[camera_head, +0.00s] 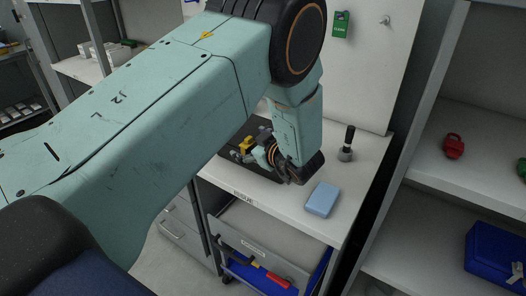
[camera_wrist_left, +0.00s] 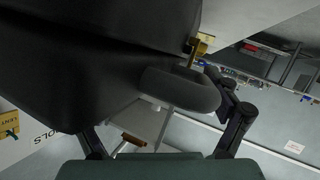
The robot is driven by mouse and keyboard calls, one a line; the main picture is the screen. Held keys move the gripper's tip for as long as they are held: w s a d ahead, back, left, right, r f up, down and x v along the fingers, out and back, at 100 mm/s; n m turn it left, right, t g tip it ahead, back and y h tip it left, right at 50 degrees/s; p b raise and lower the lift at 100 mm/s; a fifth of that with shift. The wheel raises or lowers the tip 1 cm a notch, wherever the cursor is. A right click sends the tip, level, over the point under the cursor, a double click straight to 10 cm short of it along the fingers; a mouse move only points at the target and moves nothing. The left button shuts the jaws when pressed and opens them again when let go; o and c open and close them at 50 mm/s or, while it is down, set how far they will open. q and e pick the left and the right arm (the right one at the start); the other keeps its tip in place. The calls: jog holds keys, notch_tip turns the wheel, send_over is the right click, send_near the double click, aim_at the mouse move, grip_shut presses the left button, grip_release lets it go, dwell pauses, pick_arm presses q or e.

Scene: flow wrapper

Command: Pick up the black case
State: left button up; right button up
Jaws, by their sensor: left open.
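The black case (camera_head: 258,171) lies on the white bench top, partly hidden behind my left arm; yellow latches show on it. In the left wrist view the case (camera_wrist_left: 90,60) fills the upper left, very close, with a thick dark handle (camera_wrist_left: 182,88) and a brass-coloured latch (camera_wrist_left: 202,42). My left gripper (camera_head: 290,176) is at the case's right front side, pointing toward it. In the wrist view the left gripper (camera_wrist_left: 165,118) is open, its two fingers spread apart with the handle ahead between them. I cannot tell whether they touch it. My right gripper is not in view.
A light blue box (camera_head: 322,198) lies on the bench right of the gripper. A dark upright tool (camera_head: 347,143) stands behind it. Shelving with a red padlock (camera_head: 453,146) and a blue case (camera_head: 495,257) stands right.

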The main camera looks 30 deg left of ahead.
pick_arm(q)
jog(key=shift+a+f, duration=0.1)
jog(key=shift+f, duration=0.05)
jog(key=c, duration=0.9)
jog(key=shift+s, duration=0.1)
grip_shut()
